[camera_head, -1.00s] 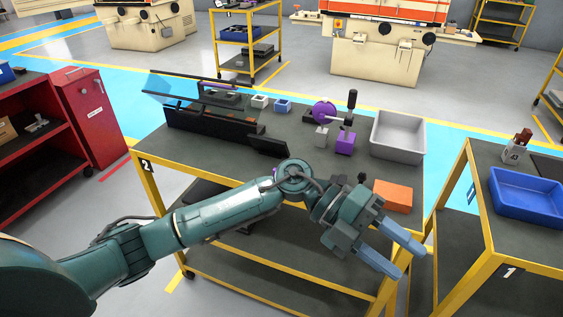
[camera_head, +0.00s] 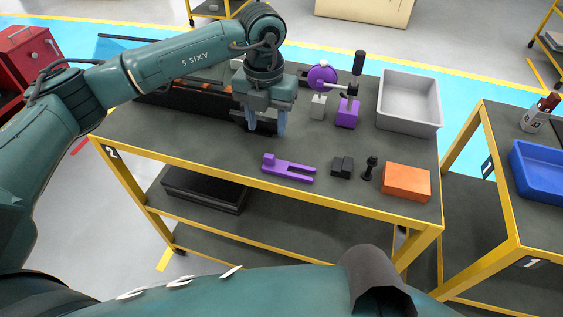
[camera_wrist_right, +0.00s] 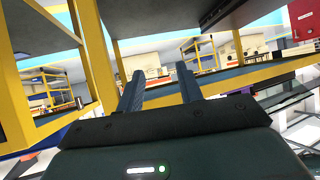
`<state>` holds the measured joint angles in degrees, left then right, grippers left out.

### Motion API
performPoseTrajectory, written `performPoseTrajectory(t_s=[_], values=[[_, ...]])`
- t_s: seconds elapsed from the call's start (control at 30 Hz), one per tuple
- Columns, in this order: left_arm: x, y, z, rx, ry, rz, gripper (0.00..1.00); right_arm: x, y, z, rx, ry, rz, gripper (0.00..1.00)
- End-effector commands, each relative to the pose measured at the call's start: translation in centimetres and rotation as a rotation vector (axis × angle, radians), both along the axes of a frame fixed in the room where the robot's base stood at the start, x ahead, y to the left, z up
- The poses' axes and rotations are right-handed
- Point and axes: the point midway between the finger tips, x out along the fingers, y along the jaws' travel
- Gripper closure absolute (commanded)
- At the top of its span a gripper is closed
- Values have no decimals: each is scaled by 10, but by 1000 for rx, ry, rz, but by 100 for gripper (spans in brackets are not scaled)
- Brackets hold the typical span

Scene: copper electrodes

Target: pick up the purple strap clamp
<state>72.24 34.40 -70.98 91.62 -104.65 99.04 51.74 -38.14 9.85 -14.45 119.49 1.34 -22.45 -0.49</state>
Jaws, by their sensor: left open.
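The purple strap clamp (camera_head: 288,168) lies flat near the front edge of the table in the head view; its raised end is at the left. My left gripper (camera_head: 266,130) points down above the table, behind and a little left of the clamp. Its blue-grey fingers are open, with nothing seen between them, and do not appear to touch the clamp. My right gripper (camera_wrist_right: 158,88) shows in the right wrist view with its two fingers apart and empty; the clamp is not visible there.
Right of the clamp are a black block (camera_head: 342,167), a small black knob-like part (camera_head: 370,168) and an orange block (camera_head: 406,182). Behind stand a purple block with a black handle (camera_head: 347,112) and a grey bin (camera_head: 408,128). A blue tray (camera_head: 540,190) sits on the right table.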

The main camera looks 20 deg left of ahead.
Motion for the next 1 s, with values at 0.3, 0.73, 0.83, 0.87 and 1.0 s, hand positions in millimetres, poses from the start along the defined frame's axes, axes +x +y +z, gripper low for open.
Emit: performPoseTrajectory(t_s=[0.3,0.73,0.83,0.87,1.0], values=[[-1,-1,-35,-2,1,0,53,-7,-4,-7,-10,31,-5,64],[-7,-6,-85,-3,1,-2,53,-4,-11,-2,-20,45,-28,64],[-6,-6,-87,-3,1,-2,53,-3,-12,-2,-20,43,-29,64],[-6,-6,-87,-3,1,-2,53,-2,-12,-2,-21,42,-30,64],[-6,-6,-86,-3,1,-2,56,-2,-11,-1,-20,40,-30,64]])
